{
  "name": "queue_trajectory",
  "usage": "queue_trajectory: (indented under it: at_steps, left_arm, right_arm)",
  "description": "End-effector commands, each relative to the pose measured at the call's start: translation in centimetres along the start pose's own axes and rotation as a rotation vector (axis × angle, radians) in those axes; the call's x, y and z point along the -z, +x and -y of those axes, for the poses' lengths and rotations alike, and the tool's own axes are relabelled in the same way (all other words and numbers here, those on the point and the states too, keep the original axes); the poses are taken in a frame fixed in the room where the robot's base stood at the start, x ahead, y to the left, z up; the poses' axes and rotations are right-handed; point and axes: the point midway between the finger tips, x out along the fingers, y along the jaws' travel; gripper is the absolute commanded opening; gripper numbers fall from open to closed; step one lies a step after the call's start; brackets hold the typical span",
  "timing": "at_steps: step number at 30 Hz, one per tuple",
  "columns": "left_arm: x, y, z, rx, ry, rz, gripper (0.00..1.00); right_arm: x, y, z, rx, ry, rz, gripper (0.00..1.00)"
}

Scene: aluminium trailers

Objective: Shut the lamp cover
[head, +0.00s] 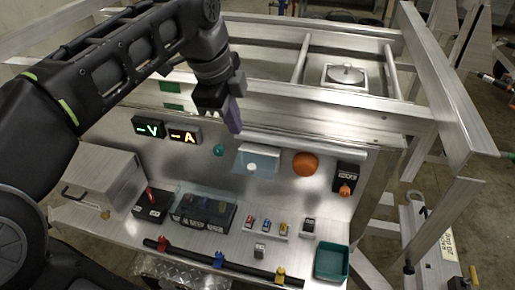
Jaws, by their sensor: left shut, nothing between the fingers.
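A pale, see-through bluish panel (262,155) is on the metal back panel, around a small round white piece (252,168). It looks like the lamp cover, but I cannot tell clearly how far it stands open. My left gripper (233,122) points down from the upper left, with its fingers shut and empty. It appears above and slightly left of the clear panel, apart from it in the picture. My right gripper is not in view.
A green knob (219,150), an orange dome (305,164) and a black switch box (347,178) flank the panel. Below are a clear-lidded black box (203,212), a green tray (331,262) and a black bar (222,263). Metal rails (330,98) run above.

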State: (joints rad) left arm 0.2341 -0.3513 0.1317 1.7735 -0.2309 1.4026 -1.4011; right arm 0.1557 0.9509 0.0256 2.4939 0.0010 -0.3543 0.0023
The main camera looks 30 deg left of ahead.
Motion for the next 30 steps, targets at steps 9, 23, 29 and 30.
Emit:
queue_trajectory:
  at_steps: [9,23,29,30]
  left_arm:
    - [0.0,0.2,0.0,-0.001,0.000,0.000,0.00]
    - [0.0,5.8,-0.1,-0.006,-0.002,0.001,0.00]
    - [0.0,9.8,-0.1,-0.006,-0.002,0.001,0.00]
    - [0.0,10.6,-0.1,-0.006,-0.002,0.000,0.00]
  right_arm:
    - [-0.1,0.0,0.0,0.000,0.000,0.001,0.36]
    - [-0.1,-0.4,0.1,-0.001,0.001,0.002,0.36]
    - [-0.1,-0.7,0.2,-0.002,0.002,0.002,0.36]
    - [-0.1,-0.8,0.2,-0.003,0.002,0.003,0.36]
